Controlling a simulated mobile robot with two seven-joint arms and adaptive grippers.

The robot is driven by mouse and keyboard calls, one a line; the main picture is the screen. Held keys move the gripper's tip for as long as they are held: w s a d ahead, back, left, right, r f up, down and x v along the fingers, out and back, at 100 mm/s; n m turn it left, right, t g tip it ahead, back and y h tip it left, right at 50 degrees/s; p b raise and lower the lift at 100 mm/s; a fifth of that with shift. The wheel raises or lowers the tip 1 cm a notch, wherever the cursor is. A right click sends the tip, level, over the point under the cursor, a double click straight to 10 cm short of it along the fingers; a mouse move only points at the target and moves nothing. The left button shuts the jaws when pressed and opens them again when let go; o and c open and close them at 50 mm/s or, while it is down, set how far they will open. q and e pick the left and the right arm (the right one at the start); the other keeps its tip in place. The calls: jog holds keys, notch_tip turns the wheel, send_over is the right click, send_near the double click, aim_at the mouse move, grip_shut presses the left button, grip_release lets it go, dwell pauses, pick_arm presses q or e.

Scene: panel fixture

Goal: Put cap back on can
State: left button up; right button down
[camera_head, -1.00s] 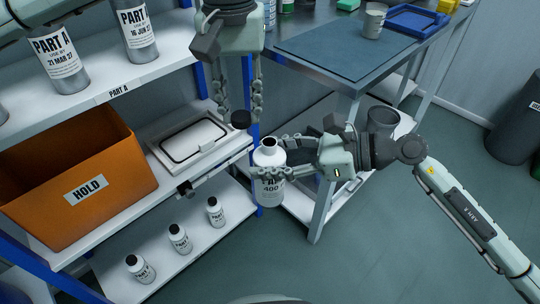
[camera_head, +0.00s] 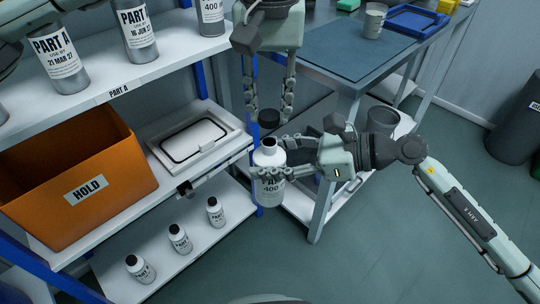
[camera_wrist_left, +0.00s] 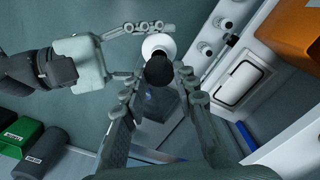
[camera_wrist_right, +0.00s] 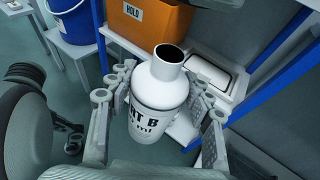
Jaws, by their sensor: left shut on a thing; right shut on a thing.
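The can is a white bottle (camera_head: 269,178) with an open dark mouth, upright in the head view. My right gripper (camera_head: 268,174) is shut on its body from the right. In the right wrist view the can (camera_wrist_right: 160,95) sits between both fingers, its label partly reading "T B". The black cap (camera_head: 269,118) is held by my left gripper (camera_head: 269,112), which points down from above. The cap is a little above the can's mouth and nearly in line with it. In the left wrist view the black cap (camera_wrist_left: 159,70) covers part of the white can top (camera_wrist_left: 158,46).
An orange HOLD bin (camera_head: 75,175) and a white framed tray (camera_head: 195,138) stand on the shelf at left. Several small bottles (camera_head: 179,238) stand on the lower shelf. A workbench with a blue-grey mat (camera_head: 345,50) is behind my grippers.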

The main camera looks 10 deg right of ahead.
aim_at(271, 141)
pick_arm(q)
jog(key=shift+f, duration=1.2)
jog(key=shift+f, duration=0.85)
jog(key=shift+f, duration=0.6)
jog(key=m, duration=0.9)
jog(key=shift+s+d+m, duration=0.1)
jog(key=shift+m, duration=0.3)
jog(key=o, duration=0.7)
